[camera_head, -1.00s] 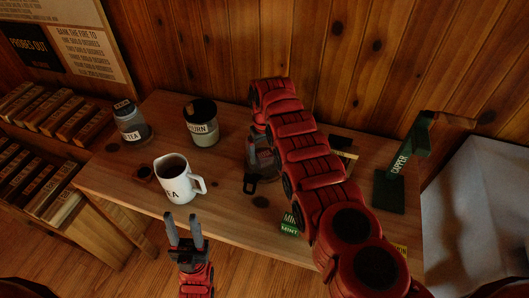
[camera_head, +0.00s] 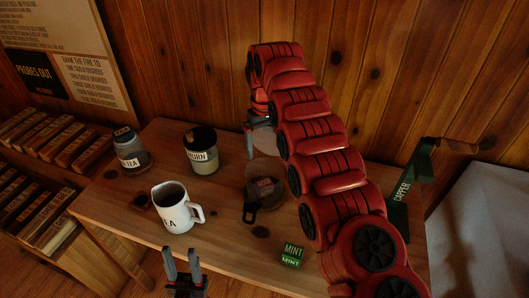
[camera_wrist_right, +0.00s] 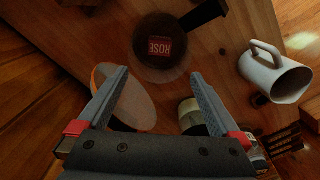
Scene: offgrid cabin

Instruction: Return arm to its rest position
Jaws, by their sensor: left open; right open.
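My right arm reaches over the table from the right in the head view. Its gripper (camera_head: 250,148) points down near the back of the table, partly hidden by the arm. In the right wrist view the right gripper (camera_wrist_right: 158,73) has its fingers spread, with nothing held between them. A dark round container with a red ROSE label (camera_head: 264,187) stands below and in front of it; it also shows in the wrist view (camera_wrist_right: 160,48). My left gripper (camera_head: 183,258) is open and empty in front of the table's near edge.
A white mug (camera_head: 176,212), a BURN canister (camera_head: 202,152) and a tea jar (camera_head: 130,150) stand to the left. A green MINT box (camera_head: 291,255) lies near the front edge. A green CAPPER stand (camera_head: 405,188) is at the right. A pale round disc (camera_wrist_right: 125,95) is beside the right gripper's finger.

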